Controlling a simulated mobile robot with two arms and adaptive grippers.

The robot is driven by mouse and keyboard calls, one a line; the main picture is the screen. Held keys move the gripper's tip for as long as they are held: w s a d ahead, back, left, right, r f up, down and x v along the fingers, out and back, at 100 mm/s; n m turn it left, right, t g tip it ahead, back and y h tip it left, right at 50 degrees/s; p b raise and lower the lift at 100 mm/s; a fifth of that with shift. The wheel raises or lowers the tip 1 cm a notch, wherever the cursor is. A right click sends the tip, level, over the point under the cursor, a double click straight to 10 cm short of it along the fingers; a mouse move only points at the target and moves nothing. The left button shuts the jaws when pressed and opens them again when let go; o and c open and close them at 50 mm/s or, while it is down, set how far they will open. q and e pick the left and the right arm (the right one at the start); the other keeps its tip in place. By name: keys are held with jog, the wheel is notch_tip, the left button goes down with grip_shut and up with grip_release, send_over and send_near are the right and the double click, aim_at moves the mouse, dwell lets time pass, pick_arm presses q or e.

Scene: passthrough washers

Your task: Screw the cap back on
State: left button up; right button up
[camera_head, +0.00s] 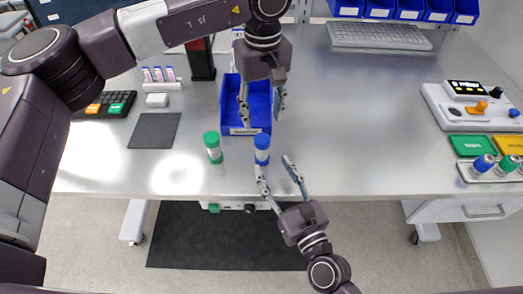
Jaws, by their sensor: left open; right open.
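A small bottle with a blue cap (262,142) stands upright near the front edge of the table, and its cap appears to sit on top. A similar bottle with a green cap (212,140) stands to its left. My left gripper (262,112) points down, open and empty, in front of the blue bin and above the blue-capped bottle. My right gripper (275,163) reaches in from the front, open, with its left finger close to the lower part of the blue-capped bottle. I cannot tell whether that finger touches it. How tightly the cap sits cannot be seen.
A blue bin (232,112) stands behind the bottles. A holder with capped vials (492,171) and a control panel (476,107) are at right. The table's right-centre is clear.

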aim_at(265, 153)
jog(key=x, duration=0.8)
jog(key=shift+f, duration=0.1)
jog(key=shift+c, duration=0.5)
grip_shut()
